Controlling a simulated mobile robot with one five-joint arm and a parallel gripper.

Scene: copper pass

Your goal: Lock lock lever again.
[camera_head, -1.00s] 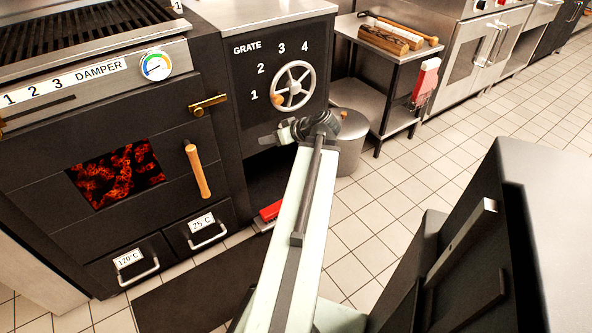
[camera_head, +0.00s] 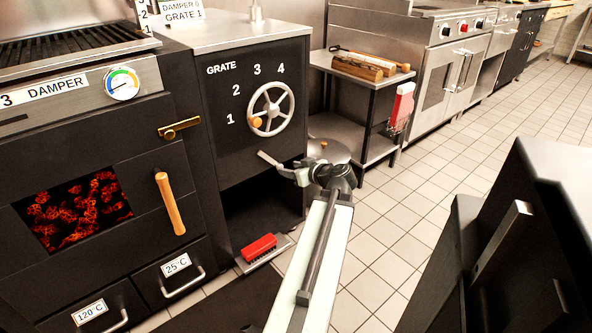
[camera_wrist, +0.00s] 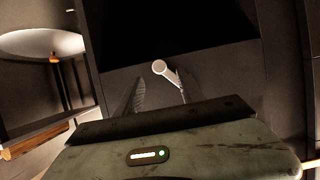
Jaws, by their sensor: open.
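A brass lever (camera_head: 179,128) that looks like the lock lever sits on the black furnace front, upper right of the fire window. It lies nearly level, its right end tilted slightly up. My gripper (camera_head: 284,168) is open, to the right of the brass lever and apart from it, in front of the panel under the grate wheel. A pale rod (camera_head: 268,158) shows at its tips. In the wrist view a pale rod with a round end (camera_wrist: 160,67) stands just beyond my gripper; I cannot tell whether it is a separate lever or a finger.
The furnace door has a wooden handle (camera_head: 169,203) and a glowing window. The grate wheel (camera_head: 271,109) is above my gripper.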

